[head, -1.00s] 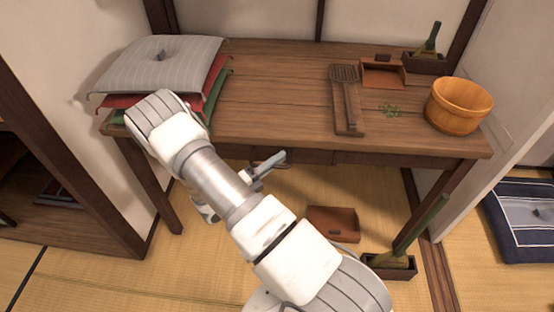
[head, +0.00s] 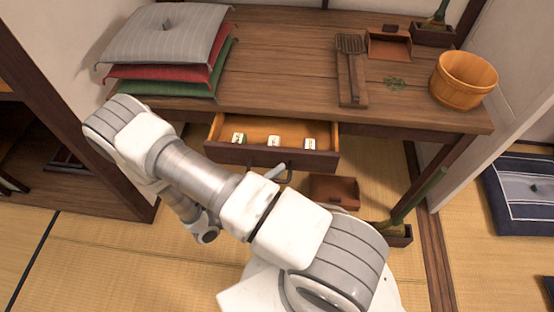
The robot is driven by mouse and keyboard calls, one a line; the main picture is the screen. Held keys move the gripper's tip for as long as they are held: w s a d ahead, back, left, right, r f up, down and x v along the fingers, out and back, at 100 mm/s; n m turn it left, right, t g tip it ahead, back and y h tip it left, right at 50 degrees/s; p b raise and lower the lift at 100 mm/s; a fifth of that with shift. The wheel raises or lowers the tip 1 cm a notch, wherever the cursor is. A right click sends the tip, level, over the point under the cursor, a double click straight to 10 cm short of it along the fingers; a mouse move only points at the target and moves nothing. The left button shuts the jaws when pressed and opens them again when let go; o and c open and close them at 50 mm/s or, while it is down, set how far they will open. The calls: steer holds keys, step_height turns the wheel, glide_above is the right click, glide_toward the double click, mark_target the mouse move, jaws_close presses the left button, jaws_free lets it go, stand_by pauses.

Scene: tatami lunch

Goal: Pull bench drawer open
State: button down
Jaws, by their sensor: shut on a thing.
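The bench (head: 290,75) is a brown wooden table against the wall. Its drawer (head: 232,153) is pulled out at the front, and several small white-and-green blocks (head: 273,141) lie in a row inside. The dark drawer handle (head: 289,167) shows at the middle of the drawer front. My gripper (head: 277,171) is at this handle, shut on it; my forearm partly hides the gripper and the left of the drawer.
Stacked grey, red and green cushions (head: 168,40) sit on the bench's left. A wooden grater (head: 350,75), a brown box (head: 388,45) and a wooden tub (head: 463,82) stand at right. A brown tray (head: 334,190) and a planter (head: 398,234) lie on the tatami below.

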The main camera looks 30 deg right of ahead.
steer(key=c, duration=0.9)
jaws_free()
steer(key=p+v, duration=0.1)
steer(key=v, duration=1.6)
steer(key=shift+a, duration=0.2)
steer(key=shift+s, duration=0.1)
